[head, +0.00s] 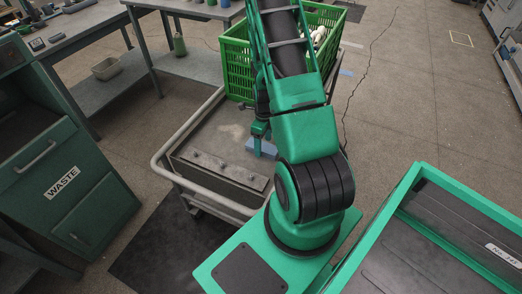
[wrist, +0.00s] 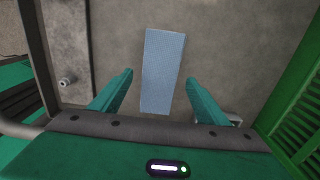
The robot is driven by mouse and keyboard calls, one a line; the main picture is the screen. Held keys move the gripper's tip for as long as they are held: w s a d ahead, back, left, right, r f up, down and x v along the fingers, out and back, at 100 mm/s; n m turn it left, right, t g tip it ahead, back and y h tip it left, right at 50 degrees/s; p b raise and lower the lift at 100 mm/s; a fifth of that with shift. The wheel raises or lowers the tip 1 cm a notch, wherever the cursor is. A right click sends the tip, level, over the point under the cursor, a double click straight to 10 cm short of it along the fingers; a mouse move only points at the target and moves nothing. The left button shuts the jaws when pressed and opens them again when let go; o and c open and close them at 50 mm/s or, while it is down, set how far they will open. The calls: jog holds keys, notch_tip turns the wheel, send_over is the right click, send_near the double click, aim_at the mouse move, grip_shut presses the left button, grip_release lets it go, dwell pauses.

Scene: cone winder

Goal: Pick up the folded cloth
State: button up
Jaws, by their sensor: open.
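The folded cloth (wrist: 162,70) is a light blue, narrow rectangle lying flat on the grey top of the cart. In the head view the cloth (head: 266,147) shows only in part, as my arm and gripper cover some of it. My gripper (wrist: 160,85) is open, with one green finger on each side of the cloth in the wrist view. The fingers look apart from the cloth and nothing is between them in their grip. In the head view my gripper (head: 259,132) points down over the cart. Its exact height above the cloth is hard to tell.
The cart (head: 192,150) has a pale rail and a raised strip with several knobs at its near edge. A green crate (head: 236,62) stands at its far end, close on the right in the wrist view. A green waste cabinet (head: 75,190) stands left. A green-framed bin (head: 400,215) is at right.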

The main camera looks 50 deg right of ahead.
aim_at(263, 146)
jog(key=shift+f, duration=0.6)
jog(key=shift+c, duration=0.4)
jog(key=c, duration=1.1)
jog(key=shift+c, duration=0.2)
jog(key=shift+r, duration=0.8)
notch_tip(263, 146, up, 3)
jog(key=shift+f, duration=0.2)
jog(key=s+a+r, duration=0.3)
jog(key=a+r, duration=0.4)
jog(key=a, duration=0.4)
jog(key=shift+a, duration=0.2)
